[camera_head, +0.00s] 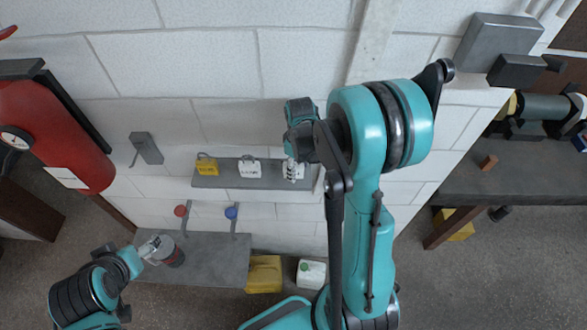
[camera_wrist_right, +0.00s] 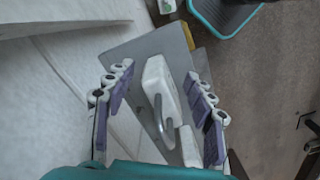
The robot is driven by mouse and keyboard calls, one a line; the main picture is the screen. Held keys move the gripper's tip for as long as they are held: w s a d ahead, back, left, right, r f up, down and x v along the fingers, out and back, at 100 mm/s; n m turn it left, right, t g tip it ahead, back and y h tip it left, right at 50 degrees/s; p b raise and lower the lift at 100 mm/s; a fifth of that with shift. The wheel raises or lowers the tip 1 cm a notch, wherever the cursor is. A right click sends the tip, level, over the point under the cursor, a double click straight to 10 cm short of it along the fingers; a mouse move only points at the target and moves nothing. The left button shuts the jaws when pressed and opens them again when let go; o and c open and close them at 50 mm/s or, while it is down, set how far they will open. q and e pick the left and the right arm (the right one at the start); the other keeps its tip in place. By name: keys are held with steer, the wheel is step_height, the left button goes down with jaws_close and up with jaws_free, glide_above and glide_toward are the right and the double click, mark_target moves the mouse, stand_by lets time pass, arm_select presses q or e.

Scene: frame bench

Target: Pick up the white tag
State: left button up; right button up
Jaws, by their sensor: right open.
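Two white tag-like pieces lie on the grey wall shelf (camera_head: 225,182). One white piece (camera_head: 249,168) is at the shelf's middle with dark marks on its face. The other (camera_head: 299,171) is at the right end, partly hidden by my right gripper (camera_head: 291,170). In the right wrist view, a white piece with a metal loop (camera_wrist_right: 158,78) lies between the open, apart fingers of my right gripper (camera_wrist_right: 160,95). A second white piece (camera_wrist_right: 188,146) is lower in that view. My left gripper (camera_head: 150,247) is beside a grey can (camera_head: 171,256); its finger opening is unclear.
A yellow padlock-like piece (camera_head: 206,165) is on the shelf's left end. Red (camera_head: 181,211) and blue (camera_head: 231,213) knobs are below it. A lower grey bench (camera_head: 215,270) holds the can. A red extinguisher (camera_head: 50,130) is at left. Yellow (camera_head: 264,274) and white (camera_head: 311,273) canisters stand low down.

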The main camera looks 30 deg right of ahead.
mark_target(299, 165)
steer(key=shift+f, duration=0.1)
jaws_close()
stand_by(0.3)
step_height(299, 165, up, 4)
steer(key=shift+r, duration=0.2)
steer(key=s+a+r, duration=0.2)
steer(key=s+r, duration=0.4)
steer(key=s, duration=0.5)
steer(key=shift+s+a+r+b, duration=0.2)
steer(key=shift+a+r+b, duration=0.15)
